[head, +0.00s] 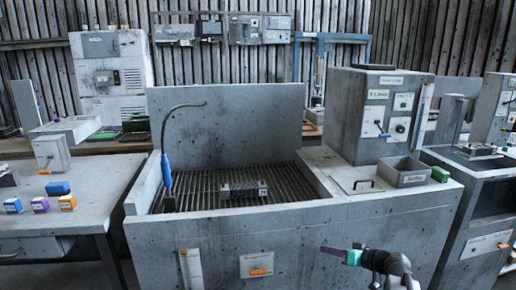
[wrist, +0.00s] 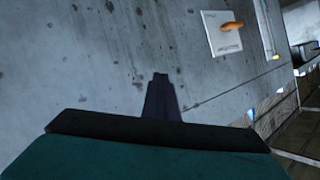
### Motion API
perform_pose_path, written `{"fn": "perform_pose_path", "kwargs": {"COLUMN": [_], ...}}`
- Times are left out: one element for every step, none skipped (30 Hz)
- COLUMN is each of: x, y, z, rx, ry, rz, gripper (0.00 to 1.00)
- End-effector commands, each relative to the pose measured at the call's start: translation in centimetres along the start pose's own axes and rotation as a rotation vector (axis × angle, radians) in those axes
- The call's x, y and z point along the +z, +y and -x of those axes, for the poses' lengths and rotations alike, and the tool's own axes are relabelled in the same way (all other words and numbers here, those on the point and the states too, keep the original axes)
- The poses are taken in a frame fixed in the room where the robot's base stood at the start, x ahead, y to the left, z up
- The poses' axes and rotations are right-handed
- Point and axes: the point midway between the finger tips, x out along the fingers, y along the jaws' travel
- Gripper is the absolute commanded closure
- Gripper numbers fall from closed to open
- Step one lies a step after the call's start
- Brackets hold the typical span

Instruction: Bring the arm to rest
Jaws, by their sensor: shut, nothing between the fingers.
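My gripper (head: 328,250) shows at the lower right of the head view, in front of the grey front panel of the washing station (head: 340,225). Its fingers point left and are shut with nothing between them. In the wrist view the shut fingers (wrist: 161,85) point up the picture toward the grey panel. I cannot tell the exact gap between the fingertips and the panel. My dark wrist shows behind the teal part of the gripper.
A white plate with an orange handle (head: 261,271) is on the panel left of my gripper; it also shows in the wrist view (wrist: 231,26). A grey block (head: 243,189) lies on the slatted grate.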

Motion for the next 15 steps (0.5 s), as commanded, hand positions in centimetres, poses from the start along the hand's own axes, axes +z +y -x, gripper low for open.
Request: {"fn": "perform_pose_path", "kwargs": {"x": [1.6, 2.6, 4.0, 5.0, 6.0, 7.5, 8.5, 9.6, 11.0, 12.1, 13.2, 14.7, 15.7, 16.9, 18.3], "y": [-0.9, -1.3, -1.8, -2.2, -2.7, -3.2, -3.6, -4.1, -4.6, -5.1, -5.5, -6.1, -6.6, -7.0, -7.6], "z": [-1.0, -1.6, -2.3, -2.8, -3.3, -3.8, -4.2, -4.7, -5.1, -5.4, -5.7, -6.0, -6.3, -6.5, -6.7], "rx": [-0.012, -0.018, -0.024, -0.029, -0.034, -0.040, -0.044, -0.048, -0.053, -0.056, -0.060, -0.063, -0.066, -0.069, -0.071], "ry": [-0.038, -0.059, -0.088, -0.110, -0.132, -0.162, -0.184, -0.208, -0.238, -0.262, -0.285, -0.318, -0.341, -0.366, -0.398], "rz": [-0.014, -0.021, -0.033, -0.039, -0.046, -0.056, -0.064, -0.071, -0.080, -0.087, -0.095, -0.104, -0.110, -0.117, -0.126], "gripper": [1.00, 1.00, 1.00, 1.00, 1.00, 1.00, 1.00, 1.00, 1.00, 1.00, 1.00, 1.00, 1.00, 1.00, 1.00]}}
